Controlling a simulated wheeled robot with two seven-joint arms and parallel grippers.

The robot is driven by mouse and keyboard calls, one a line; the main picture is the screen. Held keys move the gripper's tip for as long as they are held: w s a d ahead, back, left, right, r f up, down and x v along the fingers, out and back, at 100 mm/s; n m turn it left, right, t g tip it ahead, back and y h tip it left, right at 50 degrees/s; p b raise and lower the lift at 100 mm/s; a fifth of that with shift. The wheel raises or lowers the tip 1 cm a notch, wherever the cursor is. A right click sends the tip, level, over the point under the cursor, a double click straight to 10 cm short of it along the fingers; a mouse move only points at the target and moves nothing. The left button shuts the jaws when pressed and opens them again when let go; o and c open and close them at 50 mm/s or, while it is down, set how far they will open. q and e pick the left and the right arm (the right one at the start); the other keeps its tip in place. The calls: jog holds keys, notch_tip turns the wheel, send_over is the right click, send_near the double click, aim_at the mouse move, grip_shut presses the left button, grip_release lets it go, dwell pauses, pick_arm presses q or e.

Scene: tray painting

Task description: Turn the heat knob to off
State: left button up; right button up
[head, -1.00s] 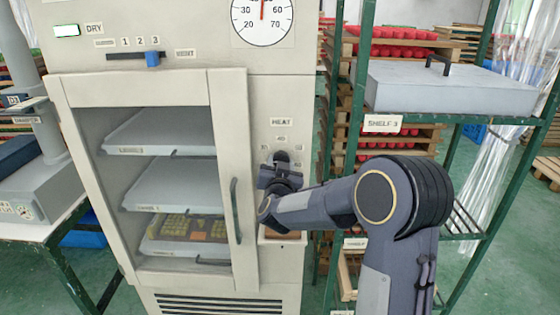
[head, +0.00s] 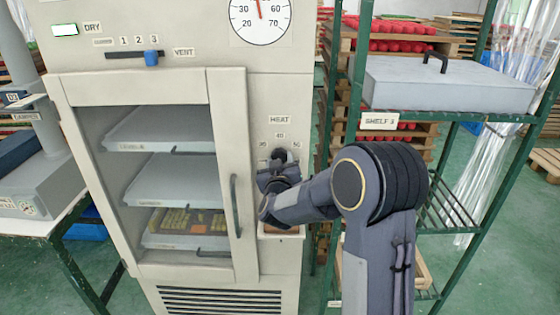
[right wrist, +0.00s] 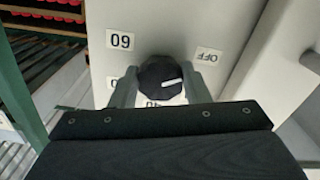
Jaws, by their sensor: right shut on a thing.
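The heat knob (right wrist: 160,78) is a black, faceted knob with a white pointer line on the front of the drying cabinet. My right gripper (right wrist: 160,88) is shut on it, one finger on each side. In the right wrist view the pointer points right and slightly up, below the OFF label (right wrist: 210,55), not straight at it. A 60 label (right wrist: 120,40) is upper left; a label below the knob is partly hidden. In the head view my right gripper (head: 272,172) is at the knob under the HEAT label (head: 280,119), and mostly hides it. My left gripper is not in view.
The cabinet's glass door (head: 225,150) with its dark handle (head: 235,208) is left of my right gripper. A vent slider (head: 151,58) and a dial (head: 260,18) are above. A green shelf rack with a grey lidded box (head: 450,84) stands close on the right.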

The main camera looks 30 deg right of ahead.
jog(key=shift+f, duration=0.1)
jog(key=o, duration=1)
jog(key=b+v, duration=0.1)
jog(key=v, duration=0.7)
jog(key=shift+d, duration=0.1)
